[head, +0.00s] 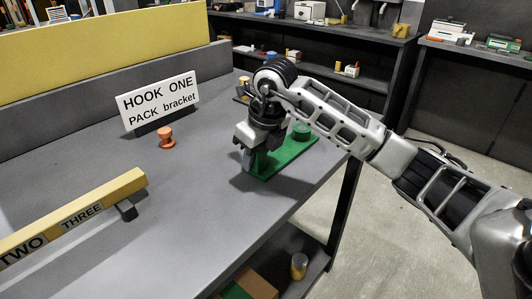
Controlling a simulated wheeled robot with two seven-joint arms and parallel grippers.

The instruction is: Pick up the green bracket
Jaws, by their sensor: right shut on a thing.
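The green bracket (284,157) lies flat on the grey table (204,199) near its right edge. It has a flat base and a round raised boss (302,131) at its far end. My right gripper (249,160) points down over the near left end of the bracket and is shut on it. The gripper and wrist hide part of the bracket, including where the fingers meet it. I cannot tell any gap between bracket and table. My left gripper is not in view.
A sign (158,101) reading "HOOK ONE PACK bracket" stands at the back. An orange knob-shaped piece (166,138) stands before it. A yellow bar (85,212) labelled TWO and THREE lies at left. Shelves (345,78) stand behind. The table's middle is clear.

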